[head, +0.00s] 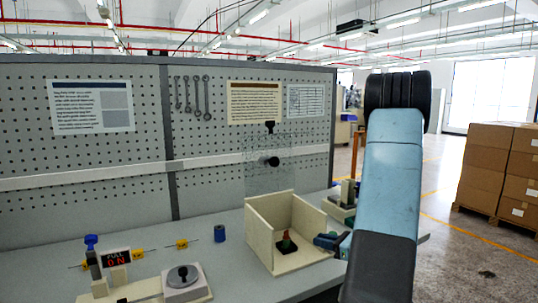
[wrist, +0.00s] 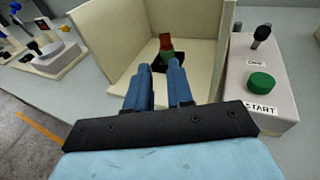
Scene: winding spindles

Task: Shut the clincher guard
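The clincher is a cream open-topped box (head: 262,243) on the bench, and it also shows in the wrist view (wrist: 108,45). A see-through mesh panel with a black knob, which looks like the guard (head: 262,180), stands raised above the box. It is not discernible in the wrist view. A red-brown and green piece (wrist: 165,45) stands on a black base inside the box. My gripper (head: 322,241) is at the box's right side in the head view. In the wrist view its two blue fingers (wrist: 160,70) are apart, with nothing between them, pointing into the box.
A control box with a green START button (wrist: 262,83) and a dark lever stands right of the clincher in the wrist view. A pegboard (head: 215,150) backs the bench.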

